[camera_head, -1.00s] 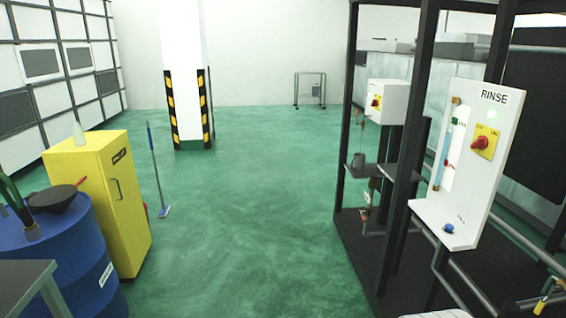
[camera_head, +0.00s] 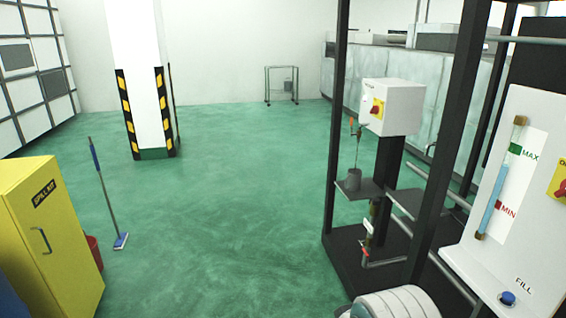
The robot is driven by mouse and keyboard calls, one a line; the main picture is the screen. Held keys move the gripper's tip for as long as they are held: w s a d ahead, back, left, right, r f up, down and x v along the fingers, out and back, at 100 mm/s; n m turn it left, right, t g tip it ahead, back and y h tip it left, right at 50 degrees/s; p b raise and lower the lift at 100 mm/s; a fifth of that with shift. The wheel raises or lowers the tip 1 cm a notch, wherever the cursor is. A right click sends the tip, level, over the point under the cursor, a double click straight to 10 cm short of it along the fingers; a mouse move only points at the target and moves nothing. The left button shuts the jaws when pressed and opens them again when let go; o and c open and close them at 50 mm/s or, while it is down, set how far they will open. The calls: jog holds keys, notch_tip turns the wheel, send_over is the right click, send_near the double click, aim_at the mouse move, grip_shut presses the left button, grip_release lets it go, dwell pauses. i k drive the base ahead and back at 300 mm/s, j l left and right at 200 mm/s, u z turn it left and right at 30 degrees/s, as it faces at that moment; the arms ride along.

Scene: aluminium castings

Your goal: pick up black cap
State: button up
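I cannot make out a black cap in this view. A small blue knob or cap (camera_head: 507,298) sits on the ledge below the word FILL, at the foot of the white panel (camera_head: 484,262) on the right. A dark grey cylinder (camera_head: 353,181) stands on a small shelf (camera_head: 360,192) of the black frame. A rounded white part at the bottom edge looks like my arm. My gripper is not in view.
A black-framed rig (camera_head: 465,110) with pipes fills the right side. A yellow spill kit cabinet (camera_head: 45,235), a mop (camera_head: 108,195) and a red bucket (camera_head: 94,252) stand at the left. A striped pillar (camera_head: 145,110) stands farther back. The green floor (camera_head: 220,220) between is clear.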

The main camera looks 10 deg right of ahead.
aim_at(376, 200)
jog(key=i, duration=1.45)
jog(key=i+z, duration=0.35)
jog(key=i+j+z, duration=0.55)
jog(key=i+z, duration=0.15)
jog(key=i, duration=0.15)
jog(key=i+j+z, duration=0.1)
jog(key=i+z, duration=0.15)
jog(key=z, duration=0.25)
jog(key=i+j+z, duration=0.15)
jog(key=z, duration=0.35)
jog(key=i+j+z, duration=0.2)
jog(key=z, duration=0.25)
jog(key=i+j+z, duration=0.15)
jog(key=j+z, duration=0.2)
jog(key=z, duration=0.15)
